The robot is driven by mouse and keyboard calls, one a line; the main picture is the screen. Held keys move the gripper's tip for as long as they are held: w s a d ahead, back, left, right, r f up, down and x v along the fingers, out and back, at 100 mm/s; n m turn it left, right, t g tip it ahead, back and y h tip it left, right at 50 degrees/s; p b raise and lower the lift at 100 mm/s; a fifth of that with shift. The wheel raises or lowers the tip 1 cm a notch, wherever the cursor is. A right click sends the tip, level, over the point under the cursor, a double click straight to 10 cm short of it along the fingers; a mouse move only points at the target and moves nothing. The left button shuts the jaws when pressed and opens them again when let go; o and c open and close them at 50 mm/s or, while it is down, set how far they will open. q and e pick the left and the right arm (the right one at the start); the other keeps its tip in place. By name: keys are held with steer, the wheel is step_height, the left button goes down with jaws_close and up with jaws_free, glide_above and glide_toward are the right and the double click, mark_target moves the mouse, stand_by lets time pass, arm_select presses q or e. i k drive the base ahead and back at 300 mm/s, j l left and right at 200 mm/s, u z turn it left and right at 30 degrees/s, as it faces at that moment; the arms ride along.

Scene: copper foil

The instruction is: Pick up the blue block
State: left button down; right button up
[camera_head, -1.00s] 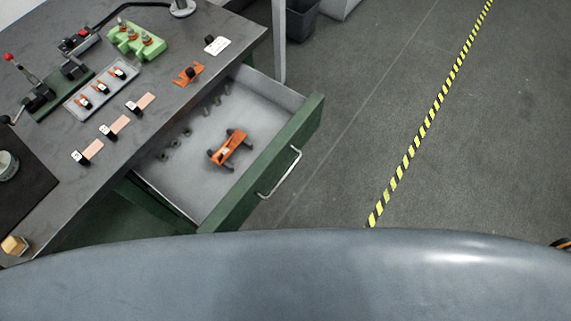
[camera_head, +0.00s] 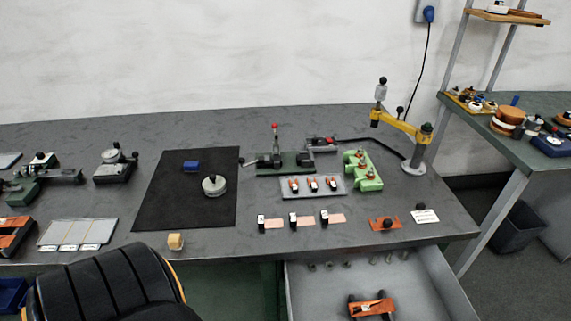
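A small blue block (camera_head: 191,166) lies on the black mat (camera_head: 160,205), near its upper middle. A round grey metal piece (camera_head: 214,186) sits on the mat just below and to the right of it. Neither of my grippers shows in the head view, and nothing touches the block.
The grey workbench (camera_head: 380,225) carries a green fixture (camera_head: 363,172), a light tray (camera_head: 312,187) with several orange-and-black parts and a yellow jointed arm (camera_head: 402,128). A yellow block (camera_head: 176,241) sits at the front edge. An open drawer (camera_head: 440,290) juts out front right. A black chair back (camera_head: 105,285) stands front left.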

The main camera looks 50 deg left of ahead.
mark_target(189, 166)
steer(key=u, duration=2.15)
